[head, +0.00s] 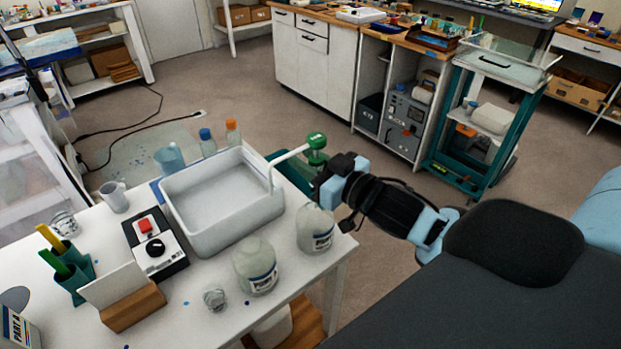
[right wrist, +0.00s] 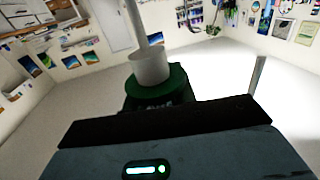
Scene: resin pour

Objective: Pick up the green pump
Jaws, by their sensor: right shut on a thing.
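The green pump (head: 316,146) shows a green head with a long white spout reaching left over the white tray (head: 222,205). My right gripper (head: 322,176) is shut on the green pump, just below its head, beyond the table's right edge. The gripper hides the pump's lower part, and I cannot tell what is below it. In the right wrist view the pump's green collar (right wrist: 158,84) and a white stem stand in front of the gripper. My left gripper is in neither view.
Open floor (head: 379,272) lies right of the table.

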